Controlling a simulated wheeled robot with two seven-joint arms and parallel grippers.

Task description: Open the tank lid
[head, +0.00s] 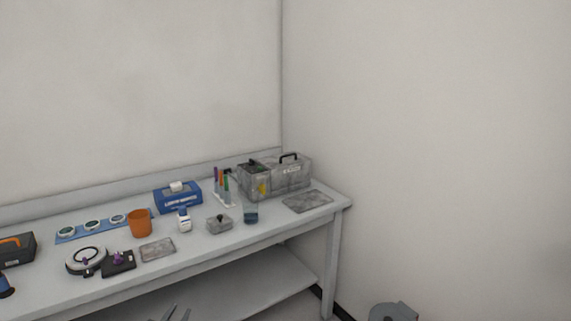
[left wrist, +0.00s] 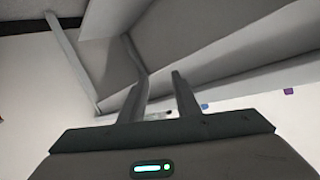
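A grey mottled tank (head: 290,178) stands at the back right of the bench, by the wall corner. A black handle (head: 289,156) arches over its top, which looks closed. A smaller grey box with a black knob (head: 252,162) on top adjoins its left side; I cannot tell whether they are one unit. My left gripper (head: 175,311) shows at the bottom edge of the head view, low in front of the bench and well away from the tank. In the left wrist view its two fingers (left wrist: 158,82) are apart with nothing between them. My right gripper is not in view.
The bench (head: 285,222) also holds a blue box (head: 178,198), an orange cup (head: 140,223), a glass beaker (head: 251,212), a small white bottle (head: 184,220) and a flat grey plate (head: 307,202) before the tank. A lower shelf (head: 250,295) runs underneath.

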